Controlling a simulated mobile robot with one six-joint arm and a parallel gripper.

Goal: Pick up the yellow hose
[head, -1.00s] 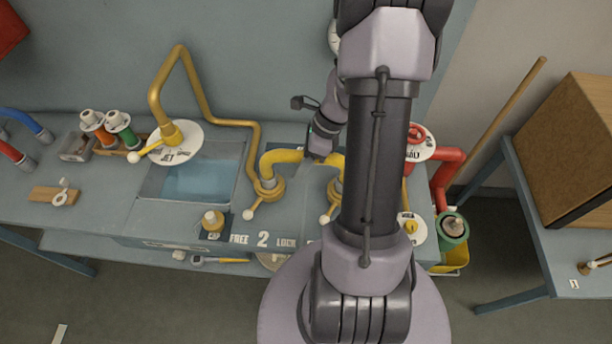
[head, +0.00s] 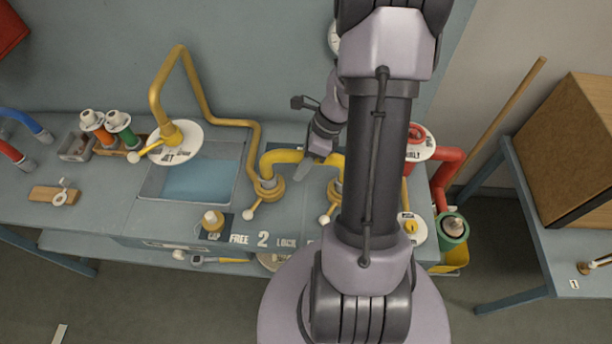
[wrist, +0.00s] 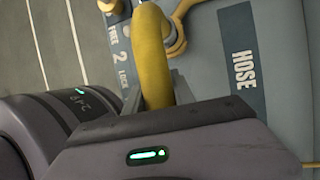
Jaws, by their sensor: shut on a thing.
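The yellow hose (head: 280,157) is a short thick arch on the blue-grey bench, between a left brass fitting (head: 268,189) and a right one partly hidden by my arm. Each fitting has a lever with a white knob. My gripper (head: 303,168) is at the middle of the arch, coming from above. In the wrist view the hose (wrist: 150,45) runs between the two fingers of my gripper (wrist: 155,92), which is shut on it. The finger ends are partly hidden. I cannot tell whether the hose ends are free of the fittings.
A tall brass pipe (head: 205,105) rises left of the hose beside a blue basin (head: 203,181). A red pipe (head: 447,165) and a green-collared fitting (head: 453,229) stand to the right. A wooden box (head: 570,150) sits on another table.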

